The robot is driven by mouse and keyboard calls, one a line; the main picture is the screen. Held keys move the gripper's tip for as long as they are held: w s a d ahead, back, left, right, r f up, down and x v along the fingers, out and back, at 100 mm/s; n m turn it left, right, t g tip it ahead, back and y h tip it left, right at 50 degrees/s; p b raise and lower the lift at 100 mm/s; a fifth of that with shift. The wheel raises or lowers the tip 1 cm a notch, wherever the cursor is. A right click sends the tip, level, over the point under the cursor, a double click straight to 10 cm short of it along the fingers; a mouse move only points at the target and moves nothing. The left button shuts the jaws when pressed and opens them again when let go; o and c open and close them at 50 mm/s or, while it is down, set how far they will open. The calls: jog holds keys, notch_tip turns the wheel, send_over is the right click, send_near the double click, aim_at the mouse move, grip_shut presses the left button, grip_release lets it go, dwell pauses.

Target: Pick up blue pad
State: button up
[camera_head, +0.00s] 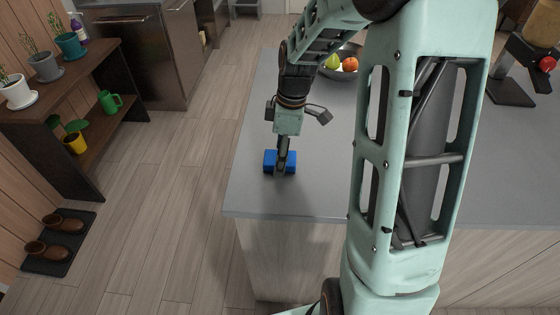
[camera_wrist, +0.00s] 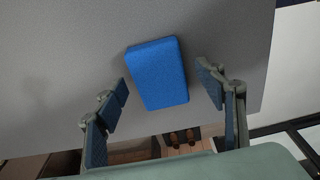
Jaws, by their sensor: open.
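The blue pad (camera_head: 268,161) is a small rectangular block lying on the grey countertop (camera_head: 315,195) near its left end. In the wrist view the blue pad (camera_wrist: 157,73) lies slightly tilted, between and a little beyond the fingertips. My gripper (camera_head: 283,164) is directly over the pad and hides its middle in the head view. In the wrist view my gripper (camera_wrist: 165,88) is open, with a finger on each side of the pad and a gap on both sides. Whether the fingers are at the pad's height cannot be told.
A dark fruit bowl (camera_head: 343,70) stands farther back on the counter. A dark machine with a red knob (camera_head: 520,75) stands at the right. The counter around the pad is clear. A plant shelf (camera_head: 85,90) stands across the floor at the left.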

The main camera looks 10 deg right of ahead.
jog(key=c, duration=1.1)
jog(key=shift+r, duration=0.15)
jog(key=shift+r+p, duration=0.55)
jog(key=r+p, duration=0.3)
jog(key=r, duration=0.1)
jog(key=shift+s, duration=0.35)
jog(key=shift+s+r+p, duration=1)
jog(key=shift+s+r, duration=0.35)
jog(key=shift+s, duration=0.9)
jog(key=shift+s+r+p, duration=0.95)
jog(key=shift+s+r, duration=0.45)
jog(key=shift+s, duration=0.8)
jog(key=shift+s+r+p, duration=1)
jog(key=shift+s+r, duration=0.35)
jog(key=shift+s, duration=0.9)
